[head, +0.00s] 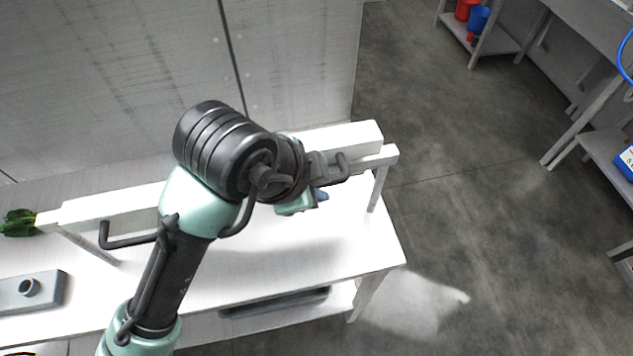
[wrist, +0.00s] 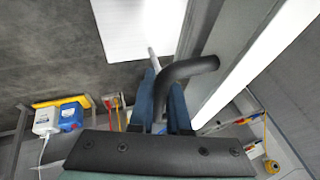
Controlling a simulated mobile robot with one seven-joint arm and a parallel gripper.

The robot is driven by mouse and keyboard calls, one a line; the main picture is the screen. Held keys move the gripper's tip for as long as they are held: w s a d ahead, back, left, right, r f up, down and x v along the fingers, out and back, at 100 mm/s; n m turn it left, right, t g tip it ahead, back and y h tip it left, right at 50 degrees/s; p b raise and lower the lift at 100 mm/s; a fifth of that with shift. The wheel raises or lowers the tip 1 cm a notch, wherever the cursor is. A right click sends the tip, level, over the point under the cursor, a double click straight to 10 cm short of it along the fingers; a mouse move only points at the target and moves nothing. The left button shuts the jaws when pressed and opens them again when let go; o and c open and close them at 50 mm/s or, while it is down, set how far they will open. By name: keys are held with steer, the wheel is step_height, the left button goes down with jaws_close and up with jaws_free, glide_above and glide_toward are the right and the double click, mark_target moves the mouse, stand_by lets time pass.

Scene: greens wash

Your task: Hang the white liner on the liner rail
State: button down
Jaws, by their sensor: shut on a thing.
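A long white beam-like piece with a dark bent handle near each end, which looks like the white liner (head: 345,135), lies lengthwise along the liner rail (head: 388,156). The rail's ends and slanted legs show at both sides above the white table. My gripper (head: 319,185) is at the right part of the liner. In the wrist view my gripper's blue fingers (wrist: 163,82) are closed around the liner's dark handle (wrist: 195,68). I cannot tell whether the liner rests on the rail or is just above it. My arm hides the middle of both.
The white table (head: 345,235) carries a grey block with a round fitting (head: 50,290) at left and green leaves (head: 18,222) by the rail's left end. A grey wall (head: 290,60) stands behind. Open floor (head: 450,190) lies right; shelves with red and blue containers (head: 480,18) are beyond.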

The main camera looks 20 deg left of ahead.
steer(key=shift+f+b, duration=2.3)
steer(key=shift+f, duration=0.25)
steer(key=c, duration=0.8)
jaws_free()
steer(key=p+v, duration=0.1)
steer(key=v, duration=1.2)
steer(key=shift+a, duration=0.1)
